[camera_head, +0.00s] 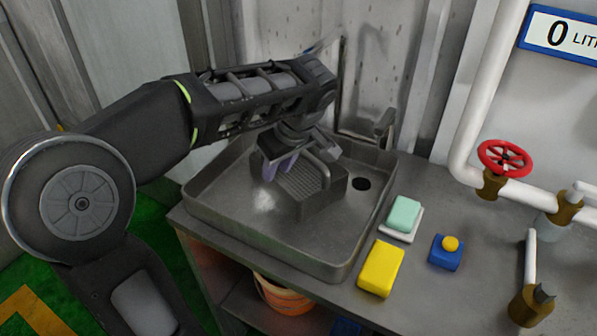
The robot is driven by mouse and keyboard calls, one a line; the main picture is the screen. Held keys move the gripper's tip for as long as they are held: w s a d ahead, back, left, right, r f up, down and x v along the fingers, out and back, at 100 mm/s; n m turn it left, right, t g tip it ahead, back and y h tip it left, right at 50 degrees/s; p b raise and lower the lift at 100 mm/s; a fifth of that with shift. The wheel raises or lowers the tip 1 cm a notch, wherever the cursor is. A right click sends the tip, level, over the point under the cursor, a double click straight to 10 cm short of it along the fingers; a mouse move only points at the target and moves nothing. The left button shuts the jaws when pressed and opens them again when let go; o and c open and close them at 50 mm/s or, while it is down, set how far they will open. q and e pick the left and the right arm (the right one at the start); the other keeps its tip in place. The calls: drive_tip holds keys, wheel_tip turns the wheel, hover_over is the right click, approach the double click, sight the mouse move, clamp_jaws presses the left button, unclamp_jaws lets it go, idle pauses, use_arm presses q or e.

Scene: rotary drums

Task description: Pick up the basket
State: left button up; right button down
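A grey metal basket (309,198) with a ribbed or slatted top stands in the steel sink. A thin raised handle (323,168) shows at its right side. My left gripper (292,162) hangs right over the basket, pointing down. Its dark jaws look spread apart, with purple finger parts at the left. The right jaw is close to the handle; I cannot tell whether it touches. The gripper hides the back of the basket. My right gripper is not in view.
The steel sink (335,265) has a raised rim and a tap (384,127) behind. Pipes with a red valve wheel (504,158) stand behind.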

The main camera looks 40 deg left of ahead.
sight(273, 199)
use_arm(q)
drive_tip(key=shift+x, duration=0.85)
drive_tip(key=shift+a+f, duration=0.1)
drive_tip(key=p+x, duration=0.1)
drive_tip(key=x, duration=0.4)
drive_tip(key=shift+c, duration=0.4)
clamp_jaws()
idle(0.9)
